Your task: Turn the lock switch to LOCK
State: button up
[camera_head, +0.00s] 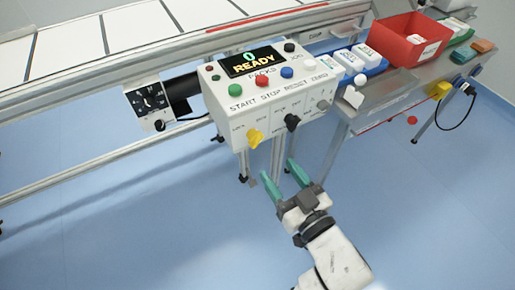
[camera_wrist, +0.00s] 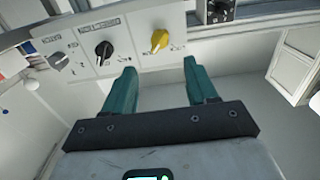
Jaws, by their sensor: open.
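The white control box (camera_head: 238,108) has a row of knobs on its front face: a yellow one (camera_head: 254,138), a black one (camera_head: 292,122) and a grey one (camera_head: 322,105). My gripper (camera_head: 279,170), with green fingers, is open and empty, below and apart from the box.
The box top has a display reading 0 READY (camera_head: 252,61) and several coloured buttons. A conveyor (camera_head: 130,45) runs behind. A side table at right holds a red bin (camera_head: 405,38) and packs. A dial unit (camera_head: 150,102) stands left. The blue floor (camera_head: 150,200) in front is clear.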

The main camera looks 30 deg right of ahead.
aim_at(258, 143)
jog(key=w, duration=1)
jog(key=shift+w, duration=0.35)
jog(key=c, duration=1)
